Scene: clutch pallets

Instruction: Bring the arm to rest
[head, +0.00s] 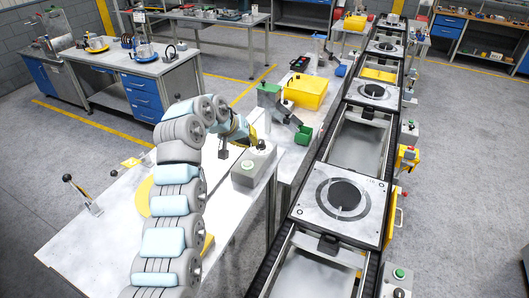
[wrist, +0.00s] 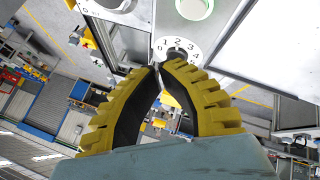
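My arm (head: 182,170) rises from the bottom of the head view, bends over at the top and reaches down to the right above a white worktable (head: 110,225). In the wrist view my gripper (wrist: 164,66) has yellow ribbed fingers with black inner faces. Their tips come together and nothing shows between them. Beyond the tips is a grey control box with a numbered dial (wrist: 188,46) and a pale green button (wrist: 194,7). I cannot tell how far the tips are from the box. The fingers are hard to make out in the head view.
A grey box (head: 254,166) stands on the table's right part, close to my wrist. A lever (head: 83,196) stands at the left. A conveyor with clutch pallets (head: 340,200) runs along the right.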

